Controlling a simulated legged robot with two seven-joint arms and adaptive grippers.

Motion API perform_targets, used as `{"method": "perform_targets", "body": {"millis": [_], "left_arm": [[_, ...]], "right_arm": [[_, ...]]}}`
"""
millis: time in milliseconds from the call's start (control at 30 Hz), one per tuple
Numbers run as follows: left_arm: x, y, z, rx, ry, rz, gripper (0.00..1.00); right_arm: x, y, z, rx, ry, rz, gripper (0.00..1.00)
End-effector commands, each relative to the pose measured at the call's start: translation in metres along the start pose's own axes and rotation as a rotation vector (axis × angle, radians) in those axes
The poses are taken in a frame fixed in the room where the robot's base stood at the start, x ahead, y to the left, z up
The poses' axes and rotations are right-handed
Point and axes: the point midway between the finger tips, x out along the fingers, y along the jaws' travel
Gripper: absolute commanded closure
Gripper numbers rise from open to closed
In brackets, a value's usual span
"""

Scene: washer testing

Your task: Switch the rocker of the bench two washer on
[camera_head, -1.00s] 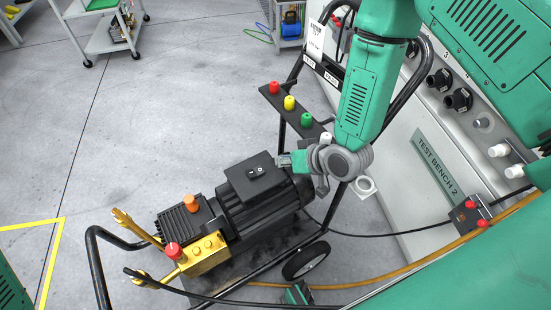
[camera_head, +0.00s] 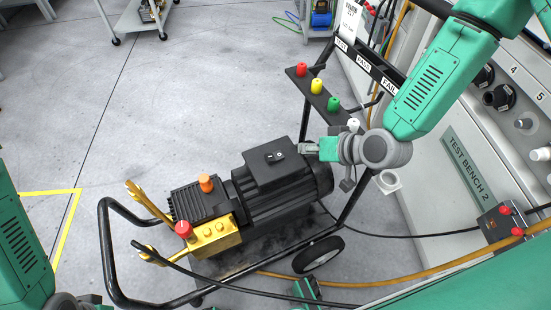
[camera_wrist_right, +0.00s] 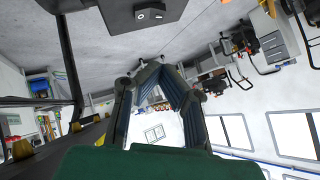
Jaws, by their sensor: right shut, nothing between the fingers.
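The washer (camera_head: 265,185) is a black motor with a yellow pump block, on a black wheeled frame in front of a panel lettered TEST BENCH 2. A black box on its top carries the small dark rocker (camera_head: 275,156) with white marks. I cannot tell which way it is tipped. My right gripper (camera_head: 306,148) is shut and empty, just right of the box and apart from the rocker. In the right wrist view its fingers (camera_wrist_right: 152,68) meet at the tips, and a dark box shows at the top edge.
A rail with red, yellow, green and white knobs (camera_head: 317,87) stands behind the washer. The bench panel (camera_head: 465,160) is at the right. A black hose and an orange hose (camera_head: 420,272) cross the floor. Open floor lies at the left.

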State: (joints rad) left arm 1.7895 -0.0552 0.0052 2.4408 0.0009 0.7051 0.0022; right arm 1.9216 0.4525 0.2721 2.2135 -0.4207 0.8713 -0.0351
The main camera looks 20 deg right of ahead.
Motion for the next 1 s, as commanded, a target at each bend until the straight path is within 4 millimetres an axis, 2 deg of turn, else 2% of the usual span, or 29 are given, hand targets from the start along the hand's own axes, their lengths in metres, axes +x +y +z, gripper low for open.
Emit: {"method": "perform_targets", "body": {"millis": [167,267,367,733,800,1000], "left_arm": [[0.001,0.000,0.000,-0.001,0.000,-0.001,0.45],[0.004,0.000,0.000,-0.001,0.000,-0.001,0.45],[0.010,0.000,0.001,-0.001,0.000,-0.001,0.45],[0.038,0.000,0.002,-0.001,0.000,0.000,0.45],[0.043,0.000,0.003,-0.001,0.000,0.000,0.45],[0.051,0.000,0.003,-0.001,0.000,-0.001,0.45]], "right_arm": [[0.002,0.001,0.000,0.000,0.000,-0.001,1.00],[0.010,0.003,0.001,0.002,0.001,-0.003,1.00],[0.025,0.004,0.002,0.002,0.000,-0.003,1.00],[0.104,0.002,0.003,0.000,0.001,-0.002,1.00],[0.112,0.002,0.013,0.001,-0.003,-0.001,1.00],[0.126,0.002,0.026,0.002,0.000,-0.003,1.00]]}}
